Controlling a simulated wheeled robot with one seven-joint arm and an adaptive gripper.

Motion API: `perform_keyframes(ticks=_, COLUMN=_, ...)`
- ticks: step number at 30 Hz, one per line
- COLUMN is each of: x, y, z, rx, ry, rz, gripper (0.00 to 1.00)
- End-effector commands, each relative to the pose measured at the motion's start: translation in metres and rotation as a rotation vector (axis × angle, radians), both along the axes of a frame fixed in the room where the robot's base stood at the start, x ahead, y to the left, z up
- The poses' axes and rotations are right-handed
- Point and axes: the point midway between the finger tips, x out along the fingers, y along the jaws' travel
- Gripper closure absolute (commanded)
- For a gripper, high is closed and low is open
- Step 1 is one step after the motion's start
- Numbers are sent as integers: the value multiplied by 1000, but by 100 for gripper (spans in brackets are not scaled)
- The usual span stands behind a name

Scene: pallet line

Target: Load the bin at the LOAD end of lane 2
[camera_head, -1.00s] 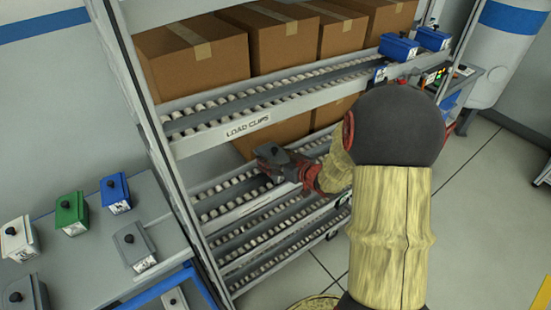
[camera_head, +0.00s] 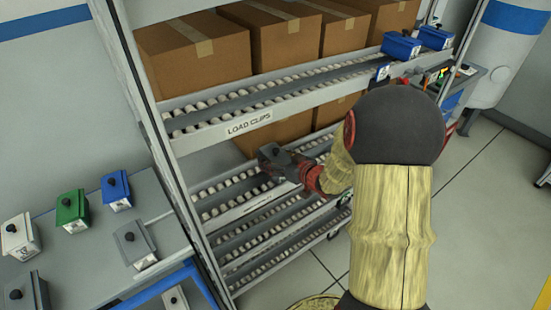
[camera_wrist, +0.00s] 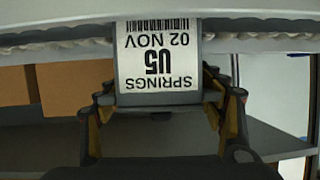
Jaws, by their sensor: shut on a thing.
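A dark grey bin (camera_head: 272,156) is in my gripper (camera_head: 300,170) at the lower level of the rack, over or on a roller lane (camera_head: 228,198); I cannot tell whether it touches the rollers. In the wrist view the bin (camera_wrist: 205,50) shows its white label, upside down, reading SPRINGS, U5, 02 NOV. The fingers of my gripper (camera_wrist: 158,92) stand on both sides of it, shut on it. My forearm hides part of the lane.
Cardboard boxes (camera_head: 195,50) fill the upper shelf, above a LOAD CLIPS sign (camera_head: 249,124). Two blue bins (camera_head: 400,46) sit at its far right. A side table (camera_head: 98,245) at left holds white, green, blue and grey bins. More roller lanes lie below.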

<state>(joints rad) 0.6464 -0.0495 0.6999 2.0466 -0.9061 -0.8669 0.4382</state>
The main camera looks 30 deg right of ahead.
Motion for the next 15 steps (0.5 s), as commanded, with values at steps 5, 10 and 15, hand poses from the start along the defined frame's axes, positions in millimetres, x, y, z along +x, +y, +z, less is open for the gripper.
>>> perform_keyframes(ticks=5, x=1, y=0, z=-1, rx=-1, ry=-4, rz=0, gripper=86)
perform_keyframes(ticks=10, x=1, y=0, z=-1, rx=-1, ry=-3, rz=0, gripper=22)
perform_keyframes(ticks=15, x=0, y=0, z=-1, rx=0, ry=-1, rz=0, gripper=13)
